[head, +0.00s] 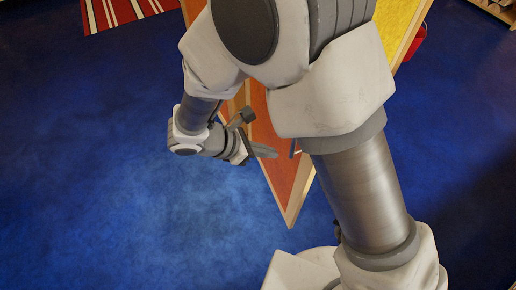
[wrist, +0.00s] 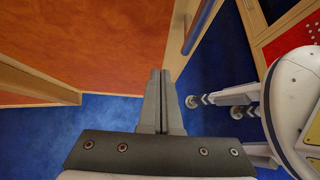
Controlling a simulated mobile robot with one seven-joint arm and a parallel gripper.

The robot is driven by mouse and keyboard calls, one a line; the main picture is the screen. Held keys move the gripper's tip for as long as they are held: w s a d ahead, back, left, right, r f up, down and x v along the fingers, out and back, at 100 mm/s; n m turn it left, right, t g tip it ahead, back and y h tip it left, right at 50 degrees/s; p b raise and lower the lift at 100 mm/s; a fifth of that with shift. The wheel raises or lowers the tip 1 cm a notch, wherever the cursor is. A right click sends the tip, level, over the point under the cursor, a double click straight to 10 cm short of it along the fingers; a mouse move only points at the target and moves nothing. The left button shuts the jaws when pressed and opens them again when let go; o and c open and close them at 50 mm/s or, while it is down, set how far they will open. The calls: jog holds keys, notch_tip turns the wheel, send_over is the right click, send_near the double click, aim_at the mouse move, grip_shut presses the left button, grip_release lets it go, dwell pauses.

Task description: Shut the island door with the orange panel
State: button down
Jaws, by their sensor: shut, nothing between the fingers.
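The orange panel (head: 280,172) in its pale wooden frame shows beyond my arm in the head view, which hides part of it. In the wrist view the orange panel (wrist: 90,40) fills the upper left, with a wooden edge down its right side. A narrow blue bar (wrist: 200,25) runs along that edge and looks like a handle. My gripper (head: 272,152) is shut and empty, in front of the panel in the head view. In the wrist view its fingertips (wrist: 160,73) are together near the panel's lower right corner; I cannot tell whether they touch. How far the door stands open is unclear.
The island's yellow top (head: 402,22) shows behind my arm. A red perforated panel (wrist: 297,40) is at the upper right of the wrist view. A striped rug (head: 122,12) lies at the back left. The blue floor (head: 90,160) on the left is clear.

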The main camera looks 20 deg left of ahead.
jog(key=w+d+f+b, duration=0.1)
jog(key=w+d+f, duration=0.1)
jog(key=w+d, duration=0.2)
jog(key=shift+w+d, duration=0.15)
jog(key=shift+d, duration=0.25)
jog(key=shift+w+d+b, duration=0.1)
jog(key=shift+b, duration=0.2)
